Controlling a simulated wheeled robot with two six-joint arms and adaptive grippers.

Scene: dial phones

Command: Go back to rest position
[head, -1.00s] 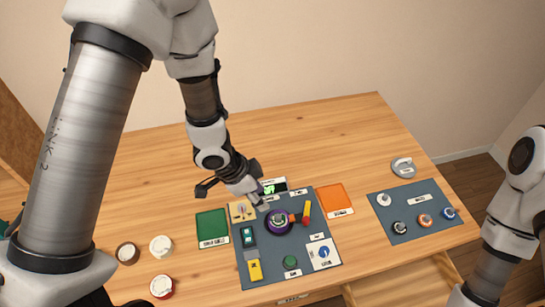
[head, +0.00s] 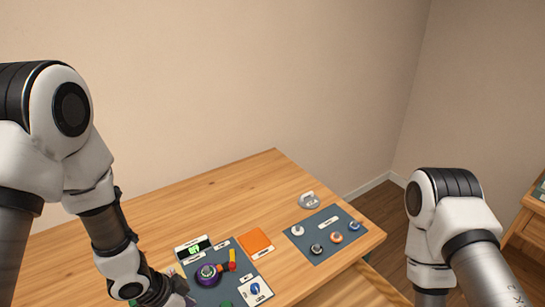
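My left arm comes in from the left and bends down to the lower edge. My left gripper (head: 178,288) is partly in view there, at the left edge of the dark panel (head: 230,275); its fingers are too small and cut off to tell open from shut. The panel carries a purple dial (head: 208,274), a red and yellow piece (head: 232,261) and a white-and-blue knob plate (head: 255,290). A small display with green marks (head: 194,248) stands at its back. My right arm is at the right, and its gripper is out of view.
An orange pad (head: 255,241) lies right of the panel. A second dark mat (head: 325,234) holds several small round pieces. A grey ring-like object (head: 309,200) sits behind it. The wooden table (head: 150,215) is bare at the back. Another wooden piece of furniture (head: 530,220) stands far right.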

